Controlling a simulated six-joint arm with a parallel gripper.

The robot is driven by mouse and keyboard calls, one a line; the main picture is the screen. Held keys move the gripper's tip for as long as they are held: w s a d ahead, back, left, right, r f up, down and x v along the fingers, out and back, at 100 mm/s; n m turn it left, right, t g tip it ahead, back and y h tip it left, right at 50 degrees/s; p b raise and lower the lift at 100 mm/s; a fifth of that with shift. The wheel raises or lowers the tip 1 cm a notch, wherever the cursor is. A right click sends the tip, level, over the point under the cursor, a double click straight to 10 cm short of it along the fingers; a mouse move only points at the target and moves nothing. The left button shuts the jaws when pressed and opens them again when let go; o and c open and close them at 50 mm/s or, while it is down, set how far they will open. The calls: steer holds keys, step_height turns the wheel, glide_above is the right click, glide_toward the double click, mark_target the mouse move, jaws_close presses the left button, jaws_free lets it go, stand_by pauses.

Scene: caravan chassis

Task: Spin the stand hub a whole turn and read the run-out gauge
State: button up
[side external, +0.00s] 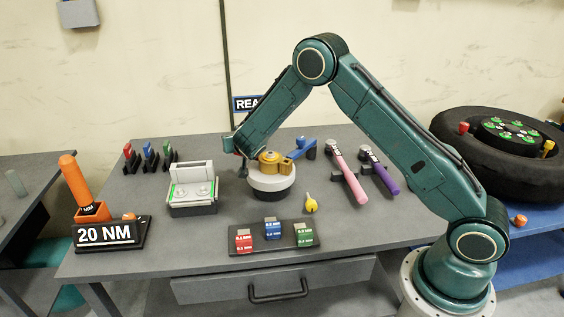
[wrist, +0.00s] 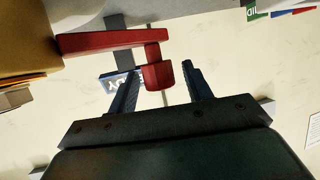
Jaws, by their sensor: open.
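The stand (side external: 272,184) is a pale round drum with a dark foot, mid-table. A gold hub (side external: 270,157) sits on it, with a blue arm (side external: 300,149) reaching right. In the wrist view a red arm (wrist: 105,40) reaches from the gold hub at the left edge and ends in a red knob (wrist: 158,76). My gripper (wrist: 161,68) is open, with the knob between its fingers and a visible gap at the right finger. In the side view my gripper (side external: 238,144) is at the hub's left and largely hides the red arm. No gauge reading is legible.
A grey device with two round faces (side external: 193,209) stands left of the stand. A small yellow piece (side external: 311,204) and a tray (side external: 275,246) of coloured blocks lie in front. Pink (side external: 348,181) and purple (side external: 379,173) handled tools lie right. An orange-handled tool (side external: 78,185) stands far left.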

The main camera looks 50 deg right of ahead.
jaws_close()
steer(key=shift+d, duration=0.1)
steer(key=s+d+m+g+h, duration=0.3)
steer(key=d+m+g+h, duration=0.3)
steer(key=d+m+g, duration=0.3)
steer(key=shift+d+m+g, duration=0.3)
steer(key=shift+m+g, duration=0.8)
stand_by(0.4)
